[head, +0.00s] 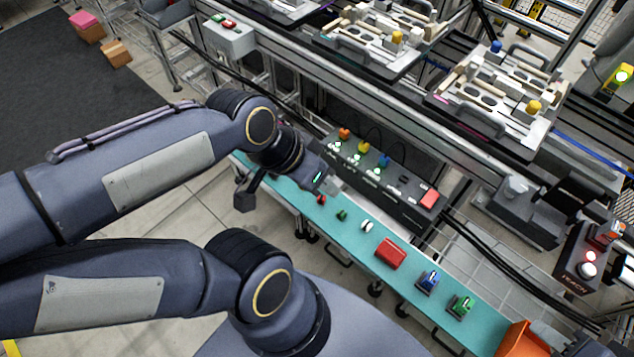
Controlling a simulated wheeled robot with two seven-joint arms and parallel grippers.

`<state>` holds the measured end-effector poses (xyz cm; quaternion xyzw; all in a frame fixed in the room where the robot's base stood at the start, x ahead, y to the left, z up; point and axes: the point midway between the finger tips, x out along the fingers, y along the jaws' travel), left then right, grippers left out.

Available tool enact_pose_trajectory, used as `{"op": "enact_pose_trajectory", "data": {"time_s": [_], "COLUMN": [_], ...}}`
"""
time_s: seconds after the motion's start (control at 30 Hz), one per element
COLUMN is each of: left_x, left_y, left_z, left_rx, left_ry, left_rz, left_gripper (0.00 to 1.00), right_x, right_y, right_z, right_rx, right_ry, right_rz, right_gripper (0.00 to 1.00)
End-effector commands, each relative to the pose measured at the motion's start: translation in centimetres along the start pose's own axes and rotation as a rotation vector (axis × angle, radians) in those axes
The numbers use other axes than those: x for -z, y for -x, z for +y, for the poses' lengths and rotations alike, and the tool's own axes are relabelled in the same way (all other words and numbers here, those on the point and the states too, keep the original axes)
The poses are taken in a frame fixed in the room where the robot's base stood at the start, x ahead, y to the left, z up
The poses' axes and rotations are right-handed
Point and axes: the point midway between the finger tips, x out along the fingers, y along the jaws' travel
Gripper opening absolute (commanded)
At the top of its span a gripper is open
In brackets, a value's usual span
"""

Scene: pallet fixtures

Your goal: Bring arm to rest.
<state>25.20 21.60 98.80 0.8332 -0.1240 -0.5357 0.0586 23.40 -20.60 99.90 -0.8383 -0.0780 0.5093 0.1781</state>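One finger is over the floor side of the bench edge, and the other is close to the near end of a black panel box. My other arm crosses the lower left of the view, bent at its joint. Its gripper is out of view.
The teal bench (408,285) carries small red, green and white pieces, a red block (390,253), blue (428,281) and green (461,306) parts. The black panel box (410,208) runs behind. An orange bin (522,341) is at lower right. Pallet fixtures (500,95) stand on the conveyor behind.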

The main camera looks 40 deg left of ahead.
Motion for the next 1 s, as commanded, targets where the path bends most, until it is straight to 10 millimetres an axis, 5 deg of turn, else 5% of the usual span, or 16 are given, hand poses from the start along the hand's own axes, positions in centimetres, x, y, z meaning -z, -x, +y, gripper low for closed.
{"op": "enact_pose_trajectory", "data": {"time_s": [0.23,1.0], "left_x": [-1.21,-1.18], "left_y": [1.4,1.4], "left_z": [1.44,1.42], "left_rx": [-0.054,-0.053], "left_ry": [0.239,0.242], "left_rz": [0.085,0.085], "left_gripper": [0.37,0.37], "right_x": [0.01,0.0], "right_y": [0.01,0.0], "right_z": [0.0,0.0], "right_rx": [0.0,0.0], "right_ry": [0.0,0.0], "right_rz": [0.0,0.0], "right_gripper": [0.36,0.36]}}
